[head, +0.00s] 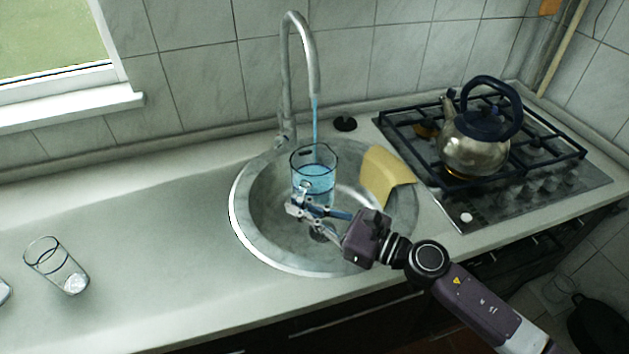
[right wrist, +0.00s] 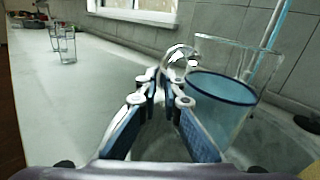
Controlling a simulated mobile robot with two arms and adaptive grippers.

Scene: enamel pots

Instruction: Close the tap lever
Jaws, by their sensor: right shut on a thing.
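The tap (head: 287,95) rises behind the sink, and a blue stream of water runs from its spout. Small metal parts show at the tap's base (head: 287,134), but I cannot make out the lever's position. A clear glass (head: 318,178) of bluish water is upright under the stream; it also shows in the right wrist view (right wrist: 232,100). My right gripper (head: 302,206) is shut at the near side of the glass and holds it over the sink. A shiny rounded piece (right wrist: 181,60) shows just beyond its fingertips (right wrist: 160,88). My left gripper is not in view.
The round metal sink (head: 243,222) has a yellow cloth (head: 386,177) over its right side. A kettle (head: 473,142) stands on the hob (head: 540,184) at the right. An empty glass (head: 58,268) stands on the left counter (head: 165,240), which has free room.

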